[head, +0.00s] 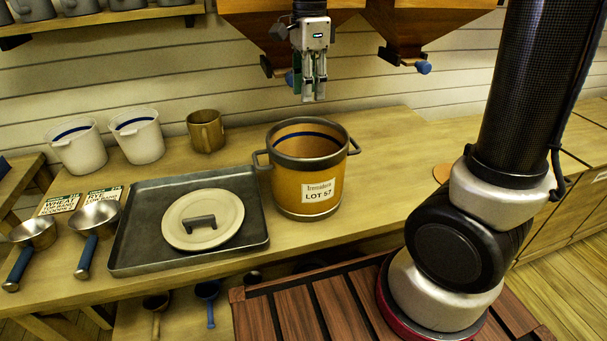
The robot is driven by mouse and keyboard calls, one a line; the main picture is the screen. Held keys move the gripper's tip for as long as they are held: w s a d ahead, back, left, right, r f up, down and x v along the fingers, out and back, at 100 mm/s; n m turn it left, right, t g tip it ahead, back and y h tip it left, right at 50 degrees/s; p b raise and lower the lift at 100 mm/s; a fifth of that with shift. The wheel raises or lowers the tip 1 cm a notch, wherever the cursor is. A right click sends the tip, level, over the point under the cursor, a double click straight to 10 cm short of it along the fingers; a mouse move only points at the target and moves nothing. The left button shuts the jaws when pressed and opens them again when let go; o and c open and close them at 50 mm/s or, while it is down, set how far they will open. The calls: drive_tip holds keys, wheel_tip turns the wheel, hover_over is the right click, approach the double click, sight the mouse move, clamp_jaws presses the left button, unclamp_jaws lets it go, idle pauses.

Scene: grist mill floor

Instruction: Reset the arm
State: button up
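My gripper (314,88) hangs pointing down in front of the wooden hoppers, above and behind the brown pot. Its two fingers look close together, but I cannot tell whether they are fully shut. Nothing shows clearly held between them. The brown pot (300,196), labelled "LOT 57", stands upright and uncovered on the wooden table, with a dark rim and two side handles. A round cream lid (204,219) with a dark handle lies on the grey metal tray (150,196) to the left of the pot.
Two white buckets (137,136) and a brown mug (206,131) stand at the back left. Two blue-handled scoops (96,222) and label cards (103,199) lie left of the tray. Wooden hoppers (400,25) hang above. The table (385,135) is clear right of the pot.

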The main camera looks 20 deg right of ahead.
drive_tip(key=shift+r, duration=1.75)
drive_tip(key=s+d+f+n+t, duration=0.1)
drive_tip(key=s+d+n+t, duration=0.3)
drive_tip(key=s+d+n, duration=1.2)
drive_tip(key=s+n, duration=0.1)
drive_tip(key=s, duration=0.2)
drive_tip(key=shift+d+f, duration=0.3)
drive_tip(key=shift+f, duration=0.1)
